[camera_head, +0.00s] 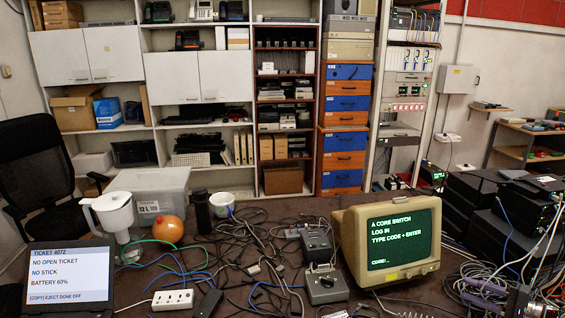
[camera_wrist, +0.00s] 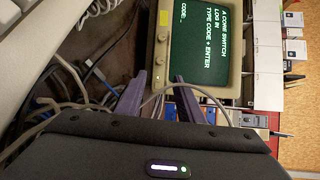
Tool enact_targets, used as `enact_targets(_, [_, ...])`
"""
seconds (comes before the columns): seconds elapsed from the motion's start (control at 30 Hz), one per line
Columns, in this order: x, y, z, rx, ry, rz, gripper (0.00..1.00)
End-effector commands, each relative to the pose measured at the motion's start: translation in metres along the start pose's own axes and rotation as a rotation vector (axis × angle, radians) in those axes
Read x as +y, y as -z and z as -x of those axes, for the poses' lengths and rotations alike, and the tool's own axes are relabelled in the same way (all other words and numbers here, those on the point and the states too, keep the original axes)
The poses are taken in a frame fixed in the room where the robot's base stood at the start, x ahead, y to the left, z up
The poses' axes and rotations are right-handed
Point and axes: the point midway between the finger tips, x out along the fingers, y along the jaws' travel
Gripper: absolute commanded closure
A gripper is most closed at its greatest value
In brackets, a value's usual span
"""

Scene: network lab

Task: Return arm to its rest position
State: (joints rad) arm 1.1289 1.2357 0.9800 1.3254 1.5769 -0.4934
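My gripper (camera_wrist: 160,80) shows in the wrist view. Its two purple-grey fingers stand apart with no object held between them. A beige monitor (camera_wrist: 161,40) lies beyond the fingertips, turned on its side in this view. A thin pale cable crosses near the fingers; I cannot tell whether it touches them. In the head view, the monitor (camera_head: 350,236) stands upright on the right of the table, with green text asking for a code. My arm and gripper cannot be made out in the head view.
The dark table (camera_head: 262,215) is cluttered with cables. On it are grey boxes (camera_head: 325,284), a white power strip (camera_head: 173,300), a white jug (camera_head: 112,214), an orange round object (camera_head: 168,229), a clear bin (camera_head: 160,186) and a ticket screen (camera_head: 68,274). Black equipment (camera_head: 515,238) stands at right.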

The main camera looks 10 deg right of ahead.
Motion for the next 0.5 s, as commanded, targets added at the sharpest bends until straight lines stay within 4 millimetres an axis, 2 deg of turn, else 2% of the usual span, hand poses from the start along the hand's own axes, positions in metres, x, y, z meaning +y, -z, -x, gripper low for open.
enact_targets(0.27, [-0.045,-0.032,-0.043,-0.067,-0.115,0.022,0.66])
enact_targets(0.5, [-0.086,-0.077,-0.084,-0.132,-0.246,0.054,0.66])
